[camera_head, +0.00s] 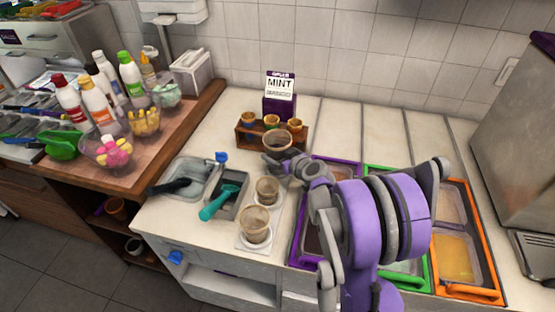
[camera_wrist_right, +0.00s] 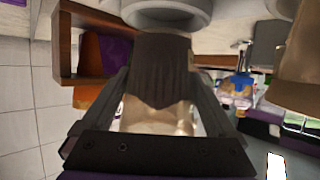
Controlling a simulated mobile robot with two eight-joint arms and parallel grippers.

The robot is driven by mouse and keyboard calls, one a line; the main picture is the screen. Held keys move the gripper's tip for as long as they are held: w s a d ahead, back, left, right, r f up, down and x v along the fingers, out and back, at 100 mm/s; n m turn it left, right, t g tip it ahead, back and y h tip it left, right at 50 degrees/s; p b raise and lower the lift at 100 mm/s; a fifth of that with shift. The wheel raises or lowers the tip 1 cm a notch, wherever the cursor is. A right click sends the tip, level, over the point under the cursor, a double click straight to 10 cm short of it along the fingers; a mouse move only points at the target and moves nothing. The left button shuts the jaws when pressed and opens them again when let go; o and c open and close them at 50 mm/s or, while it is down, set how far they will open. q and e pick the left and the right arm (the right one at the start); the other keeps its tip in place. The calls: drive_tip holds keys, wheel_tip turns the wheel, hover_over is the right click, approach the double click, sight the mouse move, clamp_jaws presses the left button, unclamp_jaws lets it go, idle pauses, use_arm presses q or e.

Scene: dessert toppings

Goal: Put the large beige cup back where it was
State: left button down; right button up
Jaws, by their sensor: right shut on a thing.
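A beige cup (camera_head: 277,140) with a dark open top is held upright just in front of a small wooden rack. My right gripper (camera_head: 287,165) is shut on this cup; its fingers partly hide it. In the right wrist view the beige cup wall (camera_wrist_right: 158,115) shows between the fingers. Two more beige cups, one at the back (camera_head: 267,190) and one at the front (camera_head: 256,224), stand on white pads to the left of my right arm. I cannot tell whether the held cup touches the counter. My left gripper is not in view.
Tubs in purple, green and orange frames (camera_head: 455,255) lie right of and under my arm. A grey bin with a teal scoop (camera_head: 220,200) stands left. The back counter (camera_head: 340,125) is clear.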

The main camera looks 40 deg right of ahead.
drive_tip(key=shift+f, duration=1.05)
drive_tip(key=shift+f, duration=0.25)
drive_tip(key=o, duration=1.4)
drive_tip(key=shift+c, duration=0.2)
drive_tip(key=shift+r, duration=0.1)
drive_tip(key=shift+r, duration=0.1)
drive_tip(key=shift+s+r, duration=0.2)
drive_tip(key=v, duration=1.1)
drive_tip(key=shift+s, duration=0.3)
